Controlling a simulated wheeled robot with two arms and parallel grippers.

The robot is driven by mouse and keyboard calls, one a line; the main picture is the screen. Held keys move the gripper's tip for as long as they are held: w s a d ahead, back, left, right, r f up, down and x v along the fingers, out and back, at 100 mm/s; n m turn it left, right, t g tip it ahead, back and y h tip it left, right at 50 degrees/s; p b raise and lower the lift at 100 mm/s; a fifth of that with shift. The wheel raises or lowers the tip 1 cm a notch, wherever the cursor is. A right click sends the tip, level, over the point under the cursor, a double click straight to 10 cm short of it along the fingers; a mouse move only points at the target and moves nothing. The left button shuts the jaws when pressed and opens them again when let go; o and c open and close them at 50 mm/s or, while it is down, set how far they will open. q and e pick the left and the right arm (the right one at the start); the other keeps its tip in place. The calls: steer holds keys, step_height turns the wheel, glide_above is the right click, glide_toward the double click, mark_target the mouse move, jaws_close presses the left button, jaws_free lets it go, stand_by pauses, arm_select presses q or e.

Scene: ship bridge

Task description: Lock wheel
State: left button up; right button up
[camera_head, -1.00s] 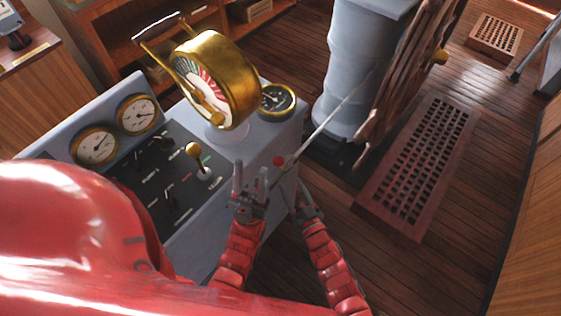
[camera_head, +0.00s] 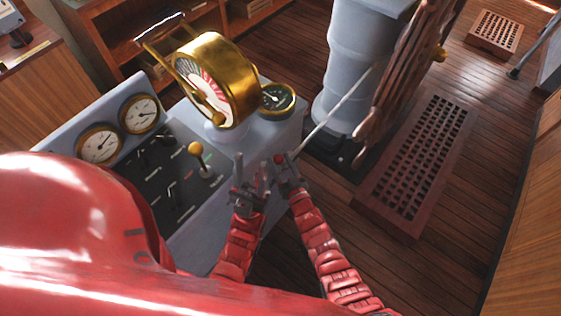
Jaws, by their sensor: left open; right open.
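The brown wooden ship's wheel (camera_head: 400,75) shows nearly edge-on against the right side of the grey pedestal (camera_head: 341,75). A thin pale rod (camera_head: 335,112) slants from near the wheel down to the console's right edge. A small red knob (camera_head: 279,158) is by the rod's lower end. My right gripper (camera_head: 285,167) is open at the knob and rod end; whether it touches them I cannot tell. My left gripper (camera_head: 252,174) is open and empty, just left of the right one, over the console's near edge. The rod's lower tip is partly hidden by my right gripper.
The grey console (camera_head: 220,152) carries a brass telegraph dial (camera_head: 237,80), round gauges (camera_head: 100,146) and a yellow-knobbed lever (camera_head: 196,149) close to my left gripper. A wooden floor grating (camera_head: 425,160) lies right of the pedestal. The wooden floor at right is open.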

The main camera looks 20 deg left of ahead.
steer(key=shift+c, duration=0.2)
jaws_close()
stand_by(1.1)
